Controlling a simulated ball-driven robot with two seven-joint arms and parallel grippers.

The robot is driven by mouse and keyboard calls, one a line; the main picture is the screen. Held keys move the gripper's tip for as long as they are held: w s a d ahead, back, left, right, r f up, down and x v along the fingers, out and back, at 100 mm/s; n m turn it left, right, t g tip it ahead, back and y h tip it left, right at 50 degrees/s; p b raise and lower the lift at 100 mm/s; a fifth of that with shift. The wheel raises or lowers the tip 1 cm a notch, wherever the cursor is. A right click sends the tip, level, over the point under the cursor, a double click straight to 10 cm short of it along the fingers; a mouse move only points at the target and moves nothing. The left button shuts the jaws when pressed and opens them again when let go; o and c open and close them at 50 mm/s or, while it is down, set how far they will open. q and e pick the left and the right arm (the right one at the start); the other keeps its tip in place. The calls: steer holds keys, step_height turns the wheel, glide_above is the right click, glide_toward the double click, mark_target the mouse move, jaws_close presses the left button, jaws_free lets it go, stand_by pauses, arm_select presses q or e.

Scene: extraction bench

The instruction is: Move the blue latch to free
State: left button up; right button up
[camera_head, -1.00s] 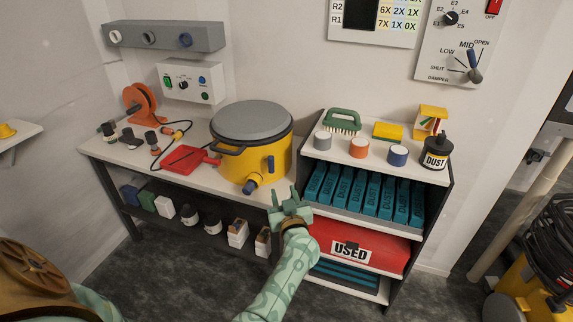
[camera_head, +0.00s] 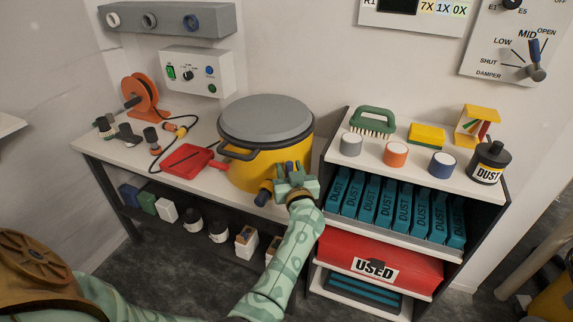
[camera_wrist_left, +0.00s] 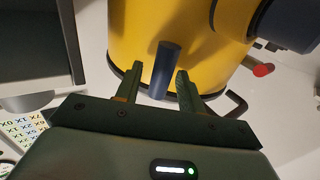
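The blue latch (camera_wrist_left: 166,64) is a dark blue upright bar on the front of the yellow drum (camera_head: 250,165). My left gripper (camera_head: 289,168) is in front of the drum's lower right side. In the left wrist view its fingers (camera_wrist_left: 159,72) are open, one on each side of the latch, with visible gaps. I cannot tell how deep the latch sits between them. In the head view the gripper mostly covers the latch. The drum's grey lid (camera_head: 266,117) is on. My right gripper is not in view.
A red dustpan (camera_head: 187,160) lies left of the drum. The shelf unit (camera_head: 336,138) with teal dust boxes and a red used bag stands close on the right.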

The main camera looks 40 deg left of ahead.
arm_select(q)
steer(key=shift+w+a+r, duration=0.1)
steer(key=shift+w+a, duration=0.1)
steer(key=shift+a, duration=0.05)
jaws_close()
